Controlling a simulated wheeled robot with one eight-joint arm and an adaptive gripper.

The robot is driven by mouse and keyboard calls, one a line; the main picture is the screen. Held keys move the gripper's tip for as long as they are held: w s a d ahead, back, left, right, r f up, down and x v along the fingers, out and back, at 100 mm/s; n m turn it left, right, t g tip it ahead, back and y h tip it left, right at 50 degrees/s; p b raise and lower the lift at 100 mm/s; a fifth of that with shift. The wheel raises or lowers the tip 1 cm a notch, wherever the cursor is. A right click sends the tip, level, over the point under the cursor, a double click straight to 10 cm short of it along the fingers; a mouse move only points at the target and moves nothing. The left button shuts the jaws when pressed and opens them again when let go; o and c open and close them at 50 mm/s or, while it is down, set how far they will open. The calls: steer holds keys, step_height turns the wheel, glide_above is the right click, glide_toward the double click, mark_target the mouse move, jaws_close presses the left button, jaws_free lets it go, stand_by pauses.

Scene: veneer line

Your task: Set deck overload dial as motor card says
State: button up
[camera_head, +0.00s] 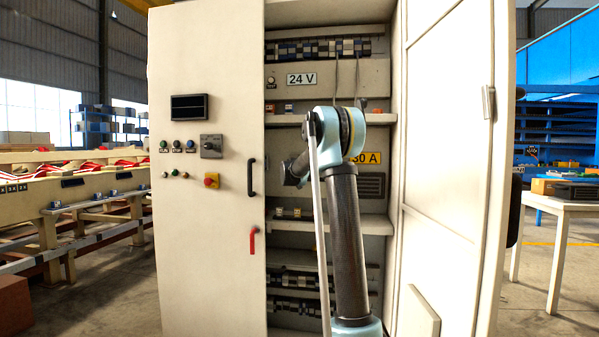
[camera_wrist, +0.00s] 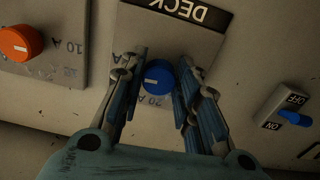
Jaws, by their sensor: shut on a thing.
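In the wrist view, the deck overload dial (camera_wrist: 158,77) is a round blue knob on a grey plate marked DECK (camera_wrist: 178,10), seen upside down. My gripper (camera_wrist: 160,82) has one finger on each side of the knob and is shut on it. Scale print ending in "0 A" shows below the knob, partly covered by the fingers. In the head view, my arm reaches into the open cabinet and hides the dial and my gripper. I cannot make out a motor card in either view.
An orange dial (camera_wrist: 20,43) sits on a neighbouring plate, and a blue ON/OFF switch (camera_wrist: 294,118) is at the right. In the head view, the cabinet's left door panel (camera_head: 207,250) and open right door (camera_head: 445,150) flank my arm. A yellow amp label (camera_head: 372,158) is partly hidden.

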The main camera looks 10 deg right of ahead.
steer(key=shift+a+m, duration=0.1)
steer(key=shift+m, duration=1.2)
steer(key=o, duration=1.1)
steer(key=shift+c, duration=0.2)
steer(key=v, duration=1.1)
steer(key=shift+s, duration=0.35)
